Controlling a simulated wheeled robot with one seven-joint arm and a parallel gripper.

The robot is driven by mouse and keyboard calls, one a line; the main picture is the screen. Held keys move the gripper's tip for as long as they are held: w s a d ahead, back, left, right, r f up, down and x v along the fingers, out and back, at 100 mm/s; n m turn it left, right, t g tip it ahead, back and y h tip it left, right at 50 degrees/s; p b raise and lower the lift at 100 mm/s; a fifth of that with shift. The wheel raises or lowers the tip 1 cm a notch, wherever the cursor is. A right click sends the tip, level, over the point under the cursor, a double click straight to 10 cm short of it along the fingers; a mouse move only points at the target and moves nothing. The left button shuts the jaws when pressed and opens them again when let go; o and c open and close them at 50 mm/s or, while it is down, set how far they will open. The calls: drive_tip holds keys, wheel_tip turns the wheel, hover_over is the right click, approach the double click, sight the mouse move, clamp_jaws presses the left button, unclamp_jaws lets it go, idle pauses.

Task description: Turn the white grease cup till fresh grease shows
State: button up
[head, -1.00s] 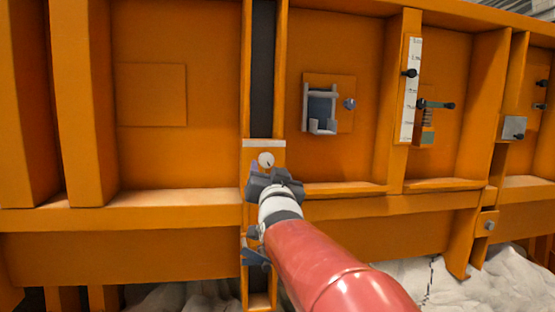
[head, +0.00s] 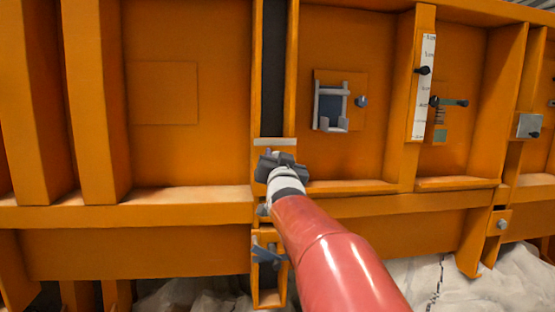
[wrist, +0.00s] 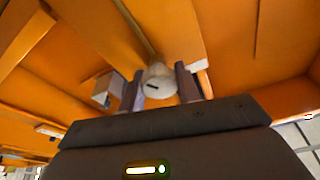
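The white grease cup (wrist: 159,82) is round, with a dark slot mark on its face. In the wrist view it sits between the two fingers of my gripper (wrist: 157,76). The fingers stand apart, one on each side of the cup, and I see no clear grip on it. In the head view my gripper (head: 277,160) is at the orange post below a pale plate and hides most or all of the cup. No fresh grease can be made out.
A grey bracket (head: 330,108) with a knob is at the right. Beyond it are a white scale (head: 423,90), a black handle (head: 450,102) and a grey box (head: 527,126). A blue-grey fitting (head: 266,254) is below my gripper. An orange ledge (head: 130,215) runs along the wall.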

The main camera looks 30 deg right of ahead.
drive_tip(key=c, duration=0.4)
drive_tip(key=shift+m, duration=0.4)
drive_tip(key=m, duration=0.2)
drive_tip(key=m+g+h, duration=0.1)
drive_tip(key=m, duration=0.2)
drive_tip(key=shift+r+m+h+p, duration=0.1)
drive_tip(key=shift+m+h+p, duration=0.2)
drive_tip(key=m+g+p, duration=0.1)
drive_tip(key=m, duration=0.2)
drive_tip(key=m+h+p, duration=0.1)
drive_tip(key=m, duration=0.2)
drive_tip(key=shift+d+g, duration=0.1)
drive_tip(key=shift+g, duration=0.3)
drive_tip(key=shift+m, duration=0.3)
drive_tip(key=o, duration=0.9)
drive_tip(key=shift+o, duration=0.2)
drive_tip(key=v, duration=0.8)
